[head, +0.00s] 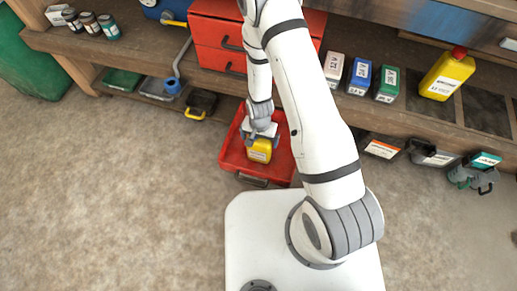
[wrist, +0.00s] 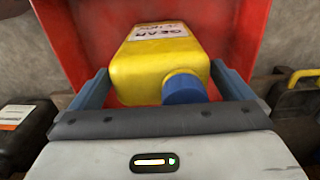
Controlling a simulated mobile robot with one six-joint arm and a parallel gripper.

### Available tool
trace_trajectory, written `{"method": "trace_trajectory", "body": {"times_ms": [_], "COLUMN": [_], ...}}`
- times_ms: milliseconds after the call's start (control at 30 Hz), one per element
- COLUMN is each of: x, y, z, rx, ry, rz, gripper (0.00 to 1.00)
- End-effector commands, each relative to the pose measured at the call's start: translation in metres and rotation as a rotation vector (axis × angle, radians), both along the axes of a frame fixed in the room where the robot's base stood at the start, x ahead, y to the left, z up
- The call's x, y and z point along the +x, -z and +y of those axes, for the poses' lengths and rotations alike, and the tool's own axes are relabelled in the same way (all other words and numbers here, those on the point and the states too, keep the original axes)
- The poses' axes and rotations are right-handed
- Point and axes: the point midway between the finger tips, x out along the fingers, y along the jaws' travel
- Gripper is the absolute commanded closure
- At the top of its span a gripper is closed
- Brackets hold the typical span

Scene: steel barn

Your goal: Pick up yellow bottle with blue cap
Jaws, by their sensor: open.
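The yellow bottle with a blue cap (wrist: 155,68) stands in a red bin in the wrist view, with a white label reading "GEAR" on it. Its blue cap (wrist: 184,88) faces my gripper. The bottle also shows in the head view (head: 260,152), partly hidden by my gripper. My gripper (wrist: 160,88) is open, with one finger on each side of the bottle. I cannot tell whether either finger touches it. The red bin (head: 232,157) sits on the floor in front of the shelf.
A red toolbox (head: 213,37) is on the shelf above the bin. Black containers (head: 200,104) are beside the bin. The floor at left is clear.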

Motion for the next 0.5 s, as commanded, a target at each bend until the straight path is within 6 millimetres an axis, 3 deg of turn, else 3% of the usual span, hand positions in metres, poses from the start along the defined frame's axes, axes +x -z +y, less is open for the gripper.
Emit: {"method": "trace_trajectory", "body": {"times_ms": [100, 500], "x": [0.0, -0.0005], "y": [-0.0012, -0.0012], "z": [0.0002, 0.0005], "rx": [0.0, 0.0], "ry": [-0.001, -0.001], "rz": [0.0, 0.0], "gripper": [0.02, 0.34]}}
